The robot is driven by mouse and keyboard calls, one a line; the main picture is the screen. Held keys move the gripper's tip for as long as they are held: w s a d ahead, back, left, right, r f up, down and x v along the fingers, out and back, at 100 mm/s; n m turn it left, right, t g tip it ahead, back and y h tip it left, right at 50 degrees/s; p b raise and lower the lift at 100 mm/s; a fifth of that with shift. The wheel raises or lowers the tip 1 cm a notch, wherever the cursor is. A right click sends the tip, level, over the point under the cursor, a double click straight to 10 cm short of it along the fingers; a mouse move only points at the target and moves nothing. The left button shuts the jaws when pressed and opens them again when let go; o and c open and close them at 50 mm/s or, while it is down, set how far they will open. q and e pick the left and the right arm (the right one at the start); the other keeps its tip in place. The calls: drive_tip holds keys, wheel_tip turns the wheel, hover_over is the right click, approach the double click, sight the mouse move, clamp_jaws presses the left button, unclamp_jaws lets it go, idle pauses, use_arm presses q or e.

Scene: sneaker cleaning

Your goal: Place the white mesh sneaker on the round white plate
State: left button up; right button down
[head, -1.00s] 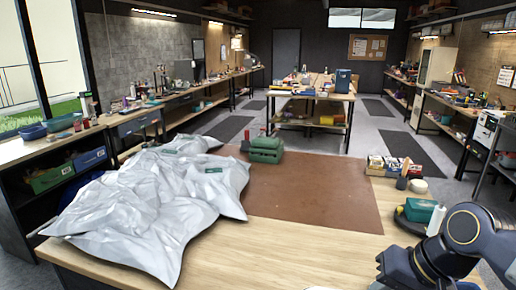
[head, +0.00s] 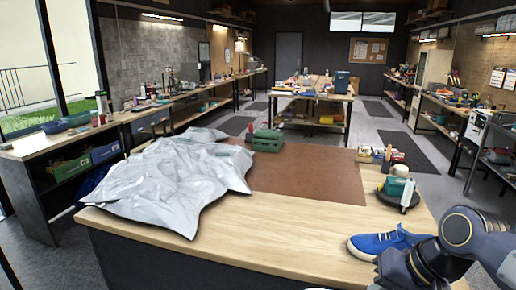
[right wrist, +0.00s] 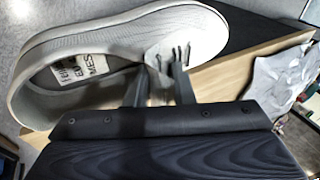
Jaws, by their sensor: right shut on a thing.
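The white mesh sneaker (right wrist: 110,45) fills the upper left of the right wrist view, with its opening and a printed insole label facing the camera. My right gripper (right wrist: 162,78) is shut on it near the laces. In the head view my right arm reaches in at the lower right, and its fingers are out of the frame. A pale sliver at the bottom edge there is too small to identify. I see no round white plate in either view. My left gripper is not in view.
A blue sneaker (head: 388,242) sits on the wooden table (head: 290,235) beside my right arm. A crumpled silver sheet (head: 170,180) covers the left side. A brown mat (head: 305,172), a green box (head: 267,141) and a dark round tray (head: 396,198) lie farther back. The front middle is bare.

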drive_tip(key=w+f, duration=0.2)
drive_tip(key=w, duration=0.1)
drive_tip(key=shift+a+f, duration=0.2)
drive_tip(key=shift+a, duration=0.1)
drive_tip(key=w+f+n, duration=0.1)
drive_tip(key=w+f, duration=0.2)
drive_tip(key=f, duration=0.9)
drive_tip(key=w+a+f+n+g, duration=0.1)
drive_tip(key=w+f+n, duration=0.1)
drive_tip(key=f, duration=1)
drive_tip(key=shift+w+f+n+g+y, duration=0.3)
drive_tip(key=shift+w, duration=0.6)
